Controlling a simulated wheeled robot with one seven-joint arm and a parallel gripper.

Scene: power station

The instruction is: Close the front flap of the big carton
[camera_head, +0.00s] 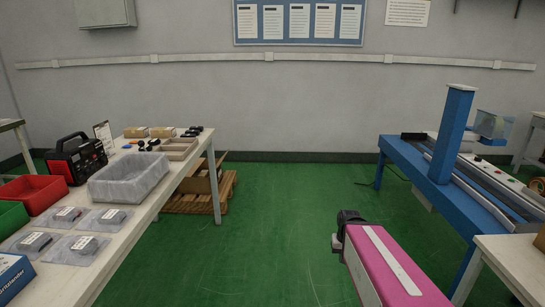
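A brown cardboard carton (201,184) stands on a wooden pallet on the floor, behind the near white table at left. The table top and a table leg hide much of it. A flap seems to stick up at its top, but it is too small and covered to tell which flaps are open or shut. My pink arm reaches in from the bottom right, far from the carton. A dark part shows at its far end, but no gripper fingers can be made out.
The white table (120,229) holds a grey bin (129,190), red crate (32,207), black radio-like device (76,160) and wrapped parts. The pallet (229,184) juts right of the table leg. Green floor is clear mid-view. A blue workbench (418,163) stands right.

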